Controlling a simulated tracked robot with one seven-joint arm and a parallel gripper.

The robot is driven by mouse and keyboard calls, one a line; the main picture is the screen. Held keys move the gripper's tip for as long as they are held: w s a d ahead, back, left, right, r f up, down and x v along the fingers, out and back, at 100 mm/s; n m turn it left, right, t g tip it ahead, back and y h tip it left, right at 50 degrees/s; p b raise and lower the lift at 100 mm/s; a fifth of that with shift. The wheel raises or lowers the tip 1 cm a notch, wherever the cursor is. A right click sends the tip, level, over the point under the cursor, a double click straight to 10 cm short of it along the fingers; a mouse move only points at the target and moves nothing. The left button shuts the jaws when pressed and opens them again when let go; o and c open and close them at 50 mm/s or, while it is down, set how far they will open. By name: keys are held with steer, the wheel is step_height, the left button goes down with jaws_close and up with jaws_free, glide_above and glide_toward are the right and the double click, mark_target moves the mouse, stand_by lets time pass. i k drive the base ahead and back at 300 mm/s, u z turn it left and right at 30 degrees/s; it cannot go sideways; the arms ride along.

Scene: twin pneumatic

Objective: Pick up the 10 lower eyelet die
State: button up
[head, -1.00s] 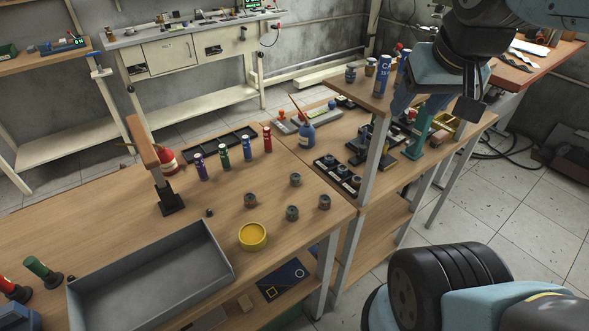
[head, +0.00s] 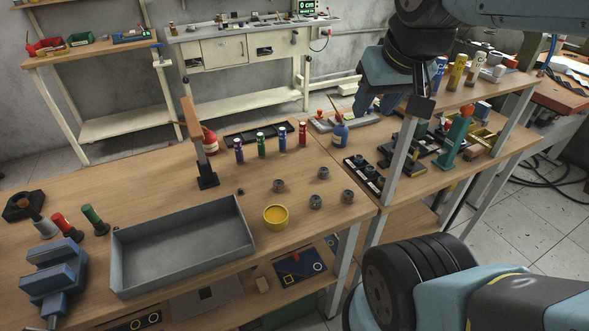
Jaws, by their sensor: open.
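Several small grey cylindrical dies stand loose on the wooden bench near its right end: one at the left (head: 279,185), one at the back (head: 323,173), one at the front (head: 316,202) and one at the right (head: 348,196). More die-like pieces sit in a black holder (head: 364,172) farther right. Any size markings are too small to read, so I cannot tell which is the 10 lower eyelet die. My gripper (head: 395,104) is open and empty, raised at the upper right, apart from the dies and nearer the camera.
A yellow bowl (head: 276,217) and a large grey tray (head: 118,262) lie near the bench front. A blue vise (head: 55,275) stands left. An upright post (head: 198,145), coloured bottles (head: 261,146) and a raised shelf on posts (head: 400,160) are obstacles. Bench space around the loose dies is clear.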

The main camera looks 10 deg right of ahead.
mark_target(323, 171)
steer(key=u, duration=0.7)
steer(key=k, duration=1.3)
steer(key=z, duration=0.8)
steer(key=i, duration=1)
